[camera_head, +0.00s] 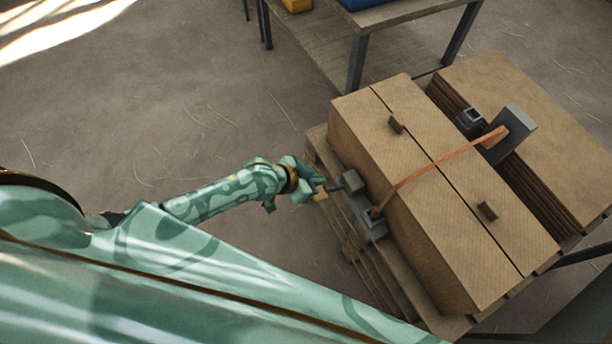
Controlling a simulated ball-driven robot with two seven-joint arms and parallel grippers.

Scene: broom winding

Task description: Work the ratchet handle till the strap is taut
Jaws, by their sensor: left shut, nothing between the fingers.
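An orange strap (434,166) runs over the top of a large cardboard box (415,215), from a small metal fitting (374,224) low on its left side to a grey plate (510,133) at the right. The ratchet handle (350,182), a dark bar with a grey block, shows at the box's left side. My left gripper (320,190) is shut at the handle's left end, with its fingertips close to the bar. Whether they touch it I cannot tell. The strap looks fairly straight across the box top. My right gripper is not in view.
The box stands on a wooden pallet (362,262). A stack of flat cardboard (535,115) lies to its right. A table (410,14) with a blue crate and a yellow item stands behind. The concrete floor at the left is clear apart from scattered straw.

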